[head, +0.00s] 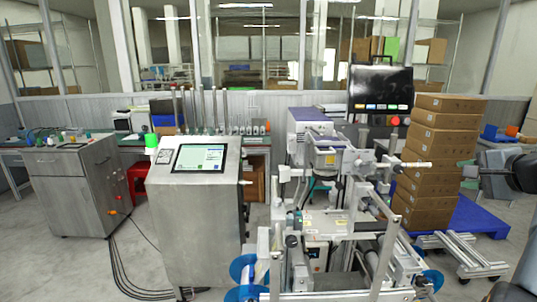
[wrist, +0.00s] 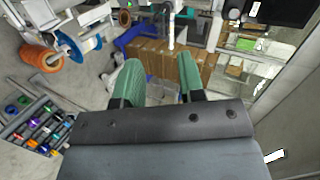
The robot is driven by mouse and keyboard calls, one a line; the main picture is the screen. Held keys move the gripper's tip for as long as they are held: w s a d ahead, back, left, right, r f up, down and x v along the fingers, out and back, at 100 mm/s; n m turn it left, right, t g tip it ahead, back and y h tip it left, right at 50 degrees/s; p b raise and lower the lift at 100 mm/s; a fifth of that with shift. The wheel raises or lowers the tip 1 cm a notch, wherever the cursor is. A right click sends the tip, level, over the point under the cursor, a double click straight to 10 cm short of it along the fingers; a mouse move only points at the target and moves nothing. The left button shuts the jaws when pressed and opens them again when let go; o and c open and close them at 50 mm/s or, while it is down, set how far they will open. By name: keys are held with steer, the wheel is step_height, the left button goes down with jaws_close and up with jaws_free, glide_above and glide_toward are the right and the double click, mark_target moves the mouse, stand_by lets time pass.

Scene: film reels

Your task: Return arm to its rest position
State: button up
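My gripper (wrist: 158,64) shows in the wrist view with its two green fingers spread apart and nothing between them. Stacked brown boxes lie beyond the fingertips, with clear space between. In the head view, dark parts of my arm stand at the right edge, to the right of the machine and the boxes. I cannot make out the fingers clearly there.
A labelling machine (head: 325,225) with blue reels (head: 243,268) fills the centre right. Stacked boxes (head: 432,160) stand on a blue pallet (head: 478,216). A steel cabinet with a screen (head: 200,158) stands left of the machine. An orange reel (wrist: 40,56) and a rack of coloured rolls (wrist: 32,126) show too.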

steer(key=s+a+f+n+g+p, duration=0.2)
steer(key=a+f+n+g, duration=0.45)
steer(key=a+f, duration=0.8)
steer(key=s+a+f+n+g+p, duration=0.1)
steer(key=s+a+f+n, duration=0.3)
steer(key=a, duration=0.5)
steer(key=s+a+f+n+g+p, duration=0.1)
steer(key=s+a+f+n, duration=0.3)
steer(key=a+n, duration=0.2)
steer(key=shift+s+a+f+g, duration=0.3)
steer(key=shift+s+a+g, duration=0.1)
steer(key=shift+a, duration=0.95)
